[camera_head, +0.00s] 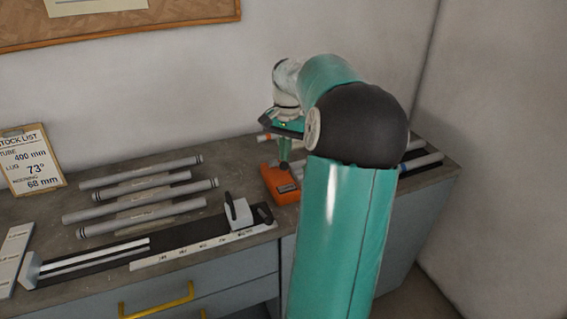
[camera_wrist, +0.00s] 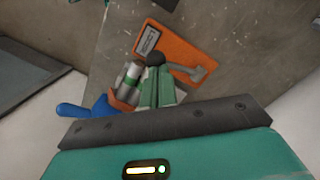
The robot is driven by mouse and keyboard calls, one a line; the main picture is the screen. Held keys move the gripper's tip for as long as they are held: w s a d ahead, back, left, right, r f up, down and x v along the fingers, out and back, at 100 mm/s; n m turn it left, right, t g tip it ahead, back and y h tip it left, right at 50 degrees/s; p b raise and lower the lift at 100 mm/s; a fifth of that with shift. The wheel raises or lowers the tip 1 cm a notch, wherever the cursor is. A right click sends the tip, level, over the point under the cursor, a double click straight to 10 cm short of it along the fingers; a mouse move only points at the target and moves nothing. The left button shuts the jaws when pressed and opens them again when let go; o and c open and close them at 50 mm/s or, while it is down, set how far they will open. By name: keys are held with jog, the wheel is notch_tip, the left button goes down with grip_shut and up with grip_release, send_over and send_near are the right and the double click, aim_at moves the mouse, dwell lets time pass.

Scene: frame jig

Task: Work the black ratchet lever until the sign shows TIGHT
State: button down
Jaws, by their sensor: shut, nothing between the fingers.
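The orange jig block (camera_head: 280,184) stands on the bench, left of my arm; in the wrist view its orange plate (camera_wrist: 178,50) lies past my fingertips. A small grey sign plate (camera_wrist: 149,38) sits at the plate's corner; its lettering is too small to read. A round black knob (camera_wrist: 156,58), which looks like the ratchet lever's end, is right at the tips of my gripper (camera_wrist: 158,82). I cannot tell whether they touch. The rest of the lever is hidden. In the head view my gripper (camera_head: 285,156) points down over the block, shut and empty.
A silver cylinder (camera_wrist: 131,75) and a blue handle (camera_wrist: 86,110) are left of my fingers in the wrist view. Several grey tubes (camera_head: 140,193) lie on the bench left, behind a black measuring rail (camera_head: 105,254). A stock list board (camera_head: 36,160) leans at the wall.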

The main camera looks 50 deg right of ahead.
jog(key=shift+f, duration=1.95)
jog(key=shift+w+d+r, duration=0.2)
jog(key=shift+d+r, duration=0.1)
jog(key=shift+d, duration=0.45)
jog(key=shift+w+d+r, duration=0.2)
jog(key=shift+d+r, duration=0.05)
jog(key=shift+d, duration=0.5)
notch_tip(320, 180, up, 14)
jog(key=d, duration=0.1)
jog(key=shift+d, duration=0.15)
jog(key=shift+w+f, duration=0.1)
